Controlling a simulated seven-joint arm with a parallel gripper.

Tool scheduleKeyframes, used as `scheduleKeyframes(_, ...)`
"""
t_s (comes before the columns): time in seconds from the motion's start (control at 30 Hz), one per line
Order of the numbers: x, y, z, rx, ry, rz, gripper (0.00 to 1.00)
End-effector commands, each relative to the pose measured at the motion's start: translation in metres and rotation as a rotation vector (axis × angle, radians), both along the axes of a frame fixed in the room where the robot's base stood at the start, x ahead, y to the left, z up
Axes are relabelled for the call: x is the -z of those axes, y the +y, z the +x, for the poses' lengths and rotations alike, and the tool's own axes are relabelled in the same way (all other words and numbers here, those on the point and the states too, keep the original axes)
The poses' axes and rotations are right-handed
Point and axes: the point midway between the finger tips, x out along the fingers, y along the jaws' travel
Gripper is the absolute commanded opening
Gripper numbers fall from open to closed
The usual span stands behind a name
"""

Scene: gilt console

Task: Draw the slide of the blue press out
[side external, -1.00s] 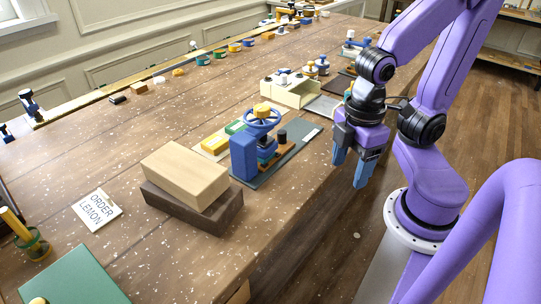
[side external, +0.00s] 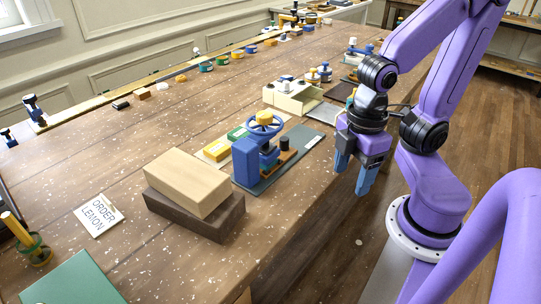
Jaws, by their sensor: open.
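The blue press (side external: 246,163) stands on a dark grey-green base plate (side external: 300,148) near the table's right edge. A blue handwheel (side external: 263,125) with a yellow block sits on top. Its orange-brown slide (side external: 283,158) lies low on the right side and carries a dark upright knob (side external: 285,144). My gripper (side external: 353,180) is to the right of the press, beyond the table edge in the picture. Its blue fingers point down, apart, with nothing between them.
A pale wood block (side external: 187,182) on a dark brown block (side external: 190,215) stands left of the press. Behind the press lie yellow (side external: 216,150) and green blocks. A cream box (side external: 291,98) stands farther back. An "ORDER LEMON" card (side external: 97,215) lies at left.

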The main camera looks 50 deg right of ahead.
Motion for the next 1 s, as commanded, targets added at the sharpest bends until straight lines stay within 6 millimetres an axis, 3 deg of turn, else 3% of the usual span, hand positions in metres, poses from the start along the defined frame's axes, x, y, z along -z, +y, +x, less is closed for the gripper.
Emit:
scheduleKeyframes(0.03, 0.000, 0.000, 0.000, 0.000, 0.000, 0.000, 0.64)
scheduleKeyframes(0.07, 0.000, 0.000, 0.000, 0.000, 0.000, 0.000, 0.55)
scheduleKeyframes(0.1, 0.000, 0.000, 0.001, 0.003, 0.000, 0.000, 0.52)
scheduleKeyframes(0.27, -0.007, 0.003, 0.016, 0.084, 0.001, 0.000, 0.52)
scheduleKeyframes(0.63, -0.048, -0.002, 0.110, 0.588, 0.010, -0.006, 0.52)
scheduleKeyframes(1.0, -0.089, -0.051, 0.196, 1.108, 0.022, -0.012, 0.52)
